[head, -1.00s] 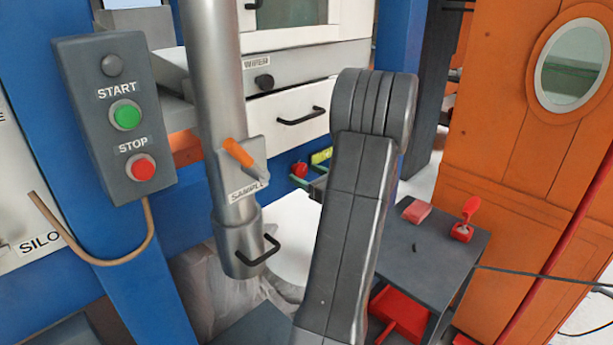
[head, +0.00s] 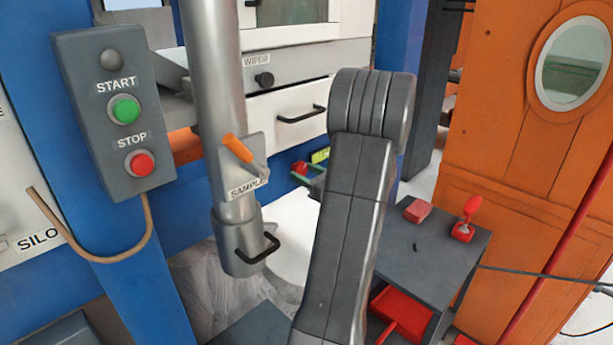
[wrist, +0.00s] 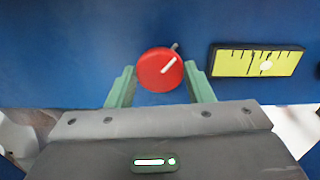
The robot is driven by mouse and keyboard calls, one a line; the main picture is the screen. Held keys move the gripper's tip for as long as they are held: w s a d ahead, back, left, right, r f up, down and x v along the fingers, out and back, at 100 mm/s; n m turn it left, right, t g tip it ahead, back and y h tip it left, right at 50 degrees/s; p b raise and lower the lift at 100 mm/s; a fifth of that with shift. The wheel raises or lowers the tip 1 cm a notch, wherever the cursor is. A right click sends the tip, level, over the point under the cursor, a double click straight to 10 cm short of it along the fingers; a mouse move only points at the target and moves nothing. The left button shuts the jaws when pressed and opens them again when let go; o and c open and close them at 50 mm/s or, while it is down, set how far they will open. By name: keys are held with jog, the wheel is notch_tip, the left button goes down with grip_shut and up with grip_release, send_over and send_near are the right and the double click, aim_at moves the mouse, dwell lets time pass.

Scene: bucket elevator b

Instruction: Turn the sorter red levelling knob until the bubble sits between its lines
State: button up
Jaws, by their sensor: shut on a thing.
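The red levelling knob (wrist: 161,70) is on a blue panel in the wrist view, with a white pointer mark slanting up to the right. My gripper (wrist: 160,88) has its green fingers on either side of the knob and is shut on it. The bubble level (wrist: 231,64) is a yellow-green vial in a dark frame, right of the knob. Its pale bubble (wrist: 266,66) is a little right of the vial's middle, among black lines. In the head view, the knob (head: 300,168) and the vial (head: 320,156) show small, partly behind my arm.
A grey pipe (head: 212,90) with an orange-handled sample valve (head: 237,148) stands left of my arm. A START/STOP box (head: 117,115) is further left. A dark cart (head: 430,262) with red items stands at right, before an orange cabinet (head: 490,130).

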jog(key=n+b, duration=0.4)
jog(key=b, duration=0.1)
jog(key=shift+f+n, duration=0.3)
jog(key=shift+n, duration=0.1)
jog(key=n+b, duration=0.4)
jog(key=shift+r+b, duration=0.2)
jog(key=shift+b, duration=0.15)
jog(key=o, duration=1)
jog(key=shift+r, duration=0.1)
jog(key=p+v, duration=0.2)
jog(key=v, duration=1.2)
jog(key=shift+p, duration=0.3)
